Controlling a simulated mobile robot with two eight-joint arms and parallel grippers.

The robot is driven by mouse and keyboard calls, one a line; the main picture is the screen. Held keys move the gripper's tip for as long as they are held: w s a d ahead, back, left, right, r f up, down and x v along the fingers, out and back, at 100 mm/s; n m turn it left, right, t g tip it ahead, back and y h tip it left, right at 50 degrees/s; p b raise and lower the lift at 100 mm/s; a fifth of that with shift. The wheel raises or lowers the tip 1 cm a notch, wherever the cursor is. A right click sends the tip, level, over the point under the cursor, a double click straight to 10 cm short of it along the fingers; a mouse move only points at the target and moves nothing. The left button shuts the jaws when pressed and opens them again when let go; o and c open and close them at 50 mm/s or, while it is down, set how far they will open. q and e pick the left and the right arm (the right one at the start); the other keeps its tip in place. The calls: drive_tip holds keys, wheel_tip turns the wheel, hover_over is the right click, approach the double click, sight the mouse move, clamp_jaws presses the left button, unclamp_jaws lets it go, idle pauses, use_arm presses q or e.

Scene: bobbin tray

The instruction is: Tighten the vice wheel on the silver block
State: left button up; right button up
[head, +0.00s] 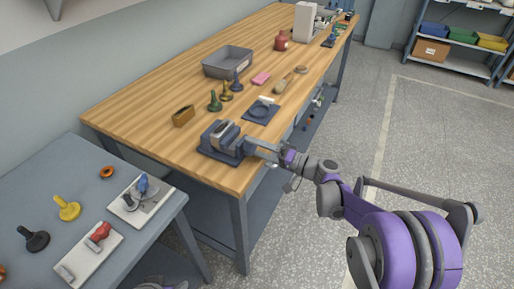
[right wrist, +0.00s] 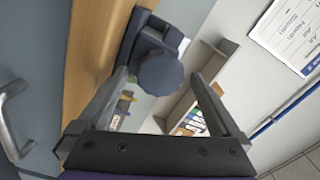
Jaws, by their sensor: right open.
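The dark blue-grey vice (head: 214,153) stands near the front edge of the wooden bench. The silver block (head: 221,128) appears to sit between its jaws. In the right wrist view the vice wheel (right wrist: 160,73) is a dark knob with a scalloped rim, facing my camera. My right gripper (head: 257,147) comes from the right at the wheel's side of the vice. Its fingers are open, one on either side of the wheel, in the right wrist view (right wrist: 160,84); contact cannot be told. In the head view the wheel is mostly hidden by the gripper.
On the wooden bench (head: 150,122), a brown block (head: 183,116), green and yellow pegs (head: 215,102) and a grey bin (head: 228,61) stand behind the vice. A lower grey table (head: 80,180) with knobs and plates is at left. Floor at right is open.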

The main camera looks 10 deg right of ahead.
use_arm(q)
drive_tip(key=shift+f, duration=0.2)
use_arm(e)
drive_tip(key=v, duration=1)
drive_tip(key=shift+s+d, duration=0.2)
drive_tip(key=shift+d, duration=0.1)
